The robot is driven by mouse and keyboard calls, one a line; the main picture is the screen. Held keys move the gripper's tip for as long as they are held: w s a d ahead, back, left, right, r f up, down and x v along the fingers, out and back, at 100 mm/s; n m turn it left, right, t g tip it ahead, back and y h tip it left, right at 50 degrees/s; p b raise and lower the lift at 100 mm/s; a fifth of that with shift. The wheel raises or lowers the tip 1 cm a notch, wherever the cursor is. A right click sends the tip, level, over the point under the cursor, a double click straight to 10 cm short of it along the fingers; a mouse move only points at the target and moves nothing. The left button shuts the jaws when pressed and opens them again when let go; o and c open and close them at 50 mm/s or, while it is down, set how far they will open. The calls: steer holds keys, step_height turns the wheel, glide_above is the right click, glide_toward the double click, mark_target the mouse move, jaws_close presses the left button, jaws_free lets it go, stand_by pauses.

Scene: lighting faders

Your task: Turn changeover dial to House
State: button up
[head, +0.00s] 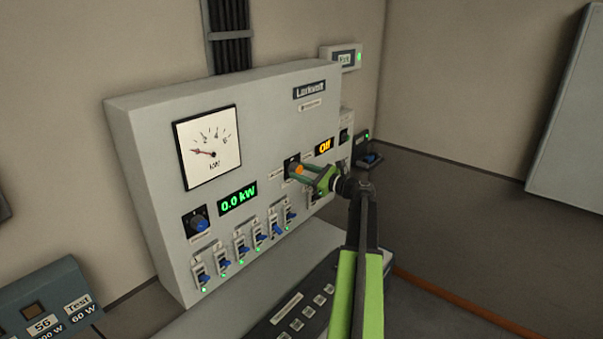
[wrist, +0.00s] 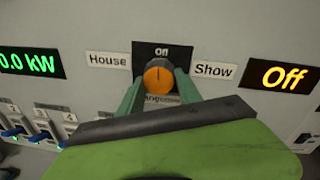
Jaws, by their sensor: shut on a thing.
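The changeover dial is an orange knob (wrist: 158,77) on a dark plate on the grey panel, and it also shows in the head view (head: 299,170). Its pointer line points up at the "Off" mark (wrist: 162,51). A "House" label (wrist: 107,59) is on its left and a "Show" label (wrist: 214,70) on its right. An amber display (wrist: 285,77) reads "Off", also seen in the head view (head: 324,146). My green gripper (wrist: 159,88) is shut on the knob, one finger on each side. The lettering below the knob is partly hidden by my gripper.
Left of the dial are a green "0.0 kW" display (head: 238,199), a needle meter (head: 208,147), a blue knob (head: 198,224) and a row of blue-levered switches (head: 241,248). A dark console (head: 290,305) with buttons lies below the panel, close to my arm.

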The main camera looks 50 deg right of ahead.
steer(key=n+p, duration=0.1)
steer(key=n, duration=0.5)
steer(key=shift+r, duration=0.15)
steer(key=shift+n+g+h+p, duration=0.35)
steer(key=shift+n+g+h, duration=0.05)
steer(key=shift+n, duration=2.2)
steer(key=o, duration=1.4)
steer(key=shift+c, duration=0.2)
steer(key=s+d+r+p, duration=0.1)
steer(key=s+d, duration=0.1)
steer(key=s, duration=1.5)
steer(key=shift+s, duration=0.15)
